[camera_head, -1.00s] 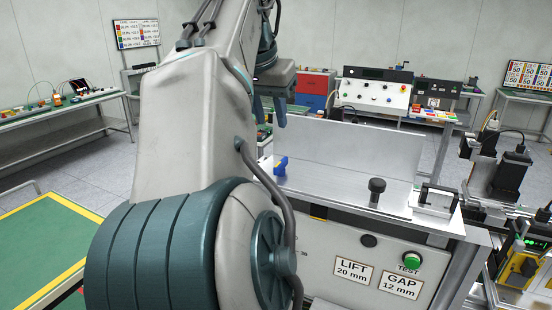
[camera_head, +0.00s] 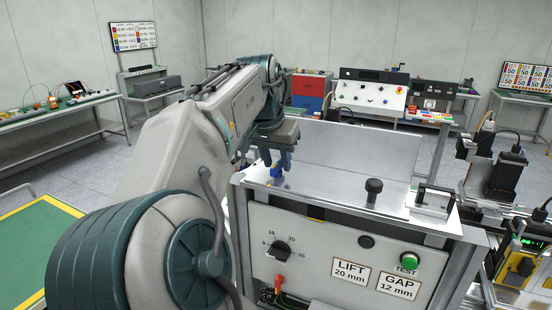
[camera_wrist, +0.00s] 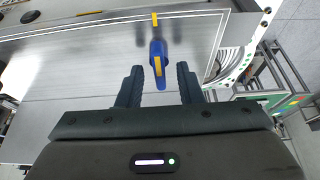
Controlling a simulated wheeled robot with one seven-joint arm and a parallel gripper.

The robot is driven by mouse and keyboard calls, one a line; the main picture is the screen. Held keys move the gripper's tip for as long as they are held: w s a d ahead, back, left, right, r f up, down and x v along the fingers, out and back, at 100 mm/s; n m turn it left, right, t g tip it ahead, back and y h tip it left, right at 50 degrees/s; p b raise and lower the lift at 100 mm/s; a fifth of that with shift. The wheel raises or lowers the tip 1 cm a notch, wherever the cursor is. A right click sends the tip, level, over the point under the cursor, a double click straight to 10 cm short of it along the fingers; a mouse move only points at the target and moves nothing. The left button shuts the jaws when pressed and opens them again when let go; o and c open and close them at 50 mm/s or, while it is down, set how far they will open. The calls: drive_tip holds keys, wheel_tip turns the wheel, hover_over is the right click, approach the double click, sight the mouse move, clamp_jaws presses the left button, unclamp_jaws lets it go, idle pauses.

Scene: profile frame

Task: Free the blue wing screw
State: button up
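The blue wing screw (camera_head: 277,171) stands on the metal top plate of the bench unit, near its left end. In the wrist view the blue wing screw (camera_wrist: 157,60) has a yellow stripe and lies between and just beyond the fingertips. My gripper (camera_head: 280,160) is above the screw, pointing down. In the wrist view my gripper (camera_wrist: 158,72) is open, with one dark finger on each side of the screw and gaps visible on both sides. Whether the fingertips reach down to the screw's height is unclear.
A black knob (camera_head: 374,187) stands on the plate to the right, and a metal handle block (camera_head: 432,199) is farther right. An upright metal panel (camera_head: 360,148) rises behind. The front panel has a dial (camera_head: 281,250) and a green button (camera_head: 409,259). The plate between screw and knob is clear.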

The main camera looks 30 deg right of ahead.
clamp_jaws()
drive_tip(key=shift+n, duration=0.3)
drive_tip(key=shift+n+t+y+b, duration=0.4)
drive_tip(key=shift+n+t+y, duration=0.2)
drive_tip(key=shift+n, duration=1.1)
drive_tip(key=shift+s+d+n+t+y+b, duration=0.15)
drive_tip(key=shift+n+y+b, duration=0.3)
drive_tip(key=shift+n, duration=0.8)
drive_tip(key=shift+w+d+n+t+y+b, duration=0.15)
drive_tip(key=shift+n+y+b, duration=0.3)
drive_tip(key=shift+n, duration=0.8)
drive_tip(key=n+y, duration=0.1)
drive_tip(key=n, duration=0.2)
drive_tip(key=shift+s+n, duration=0.1)
drive_tip(key=shift+n, duration=0.2)
drive_tip(key=shift+d+r+n+y, duration=0.15)
drive_tip(key=shift+n+y, duration=0.75)
drive_tip(key=shift+n, duration=1.1)
drive_tip(key=shift+g, duration=0.4)
